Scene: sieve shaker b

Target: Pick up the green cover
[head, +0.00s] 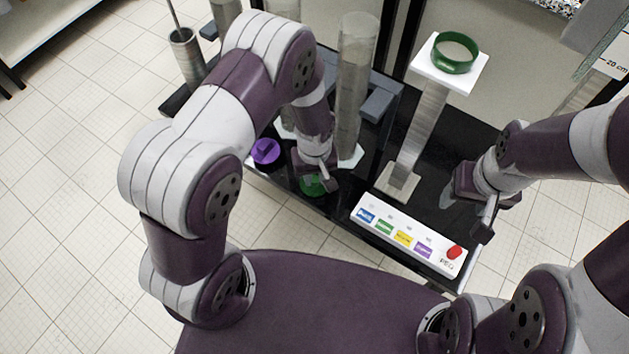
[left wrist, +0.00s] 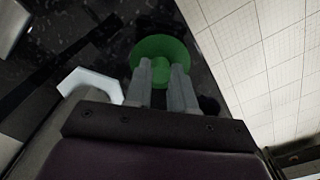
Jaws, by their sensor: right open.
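The green cover (head: 311,187) is a round disc with a knob, low over the front left of the black bench top, partly hidden by my left gripper (head: 317,177). In the left wrist view the green cover (left wrist: 147,49) lies beyond the fingertips. The left gripper (left wrist: 160,72) has its two fingers on either side of the knob, with no gap showing, and appears shut on it. I cannot tell whether the disc touches the bench. My right gripper (head: 464,214) is open and empty over the right part of the bench, right of the button panel.
A purple cover (head: 265,152) sits just left of the green one. A white panel (head: 409,234) with coloured labels and a red button lies along the front edge. Clear tubes (head: 356,90) stand behind. A green ring (head: 455,52) rests on a tall white-topped stand (head: 426,72).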

